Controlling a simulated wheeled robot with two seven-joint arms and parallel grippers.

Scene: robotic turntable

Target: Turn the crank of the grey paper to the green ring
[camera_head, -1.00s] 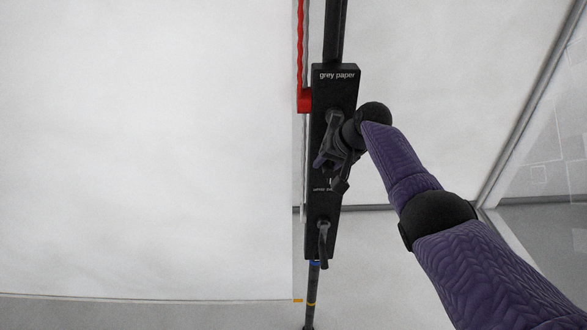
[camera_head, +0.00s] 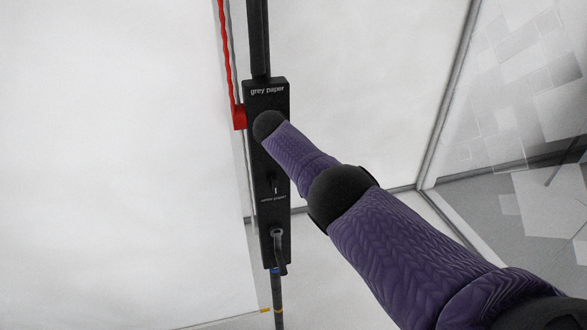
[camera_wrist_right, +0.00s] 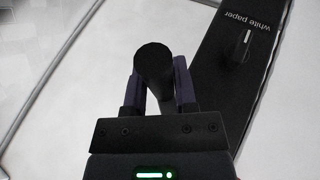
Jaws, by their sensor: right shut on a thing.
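The black crank panel (camera_head: 275,218) with the "grey paper" label (camera_head: 267,91) stands left of centre in the head view. My right arm reaches it from the right; its wrist covers the grey paper crank and the gripper there. In the right wrist view my right gripper (camera_wrist_right: 157,88) is shut on the crank's dark round handle (camera_wrist_right: 153,60), one finger on each side. A blue ring (camera_head: 275,270) sits on the pole below the panel. No green ring shows. My left gripper is not in view.
The lower crank (camera_head: 279,248), under the "white paper" label (camera_head: 273,198), hangs down. A red chain (camera_head: 227,60) and red block (camera_head: 239,117) are at the panel's left edge. A large white paper sheet (camera_head: 110,160) fills the left side.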

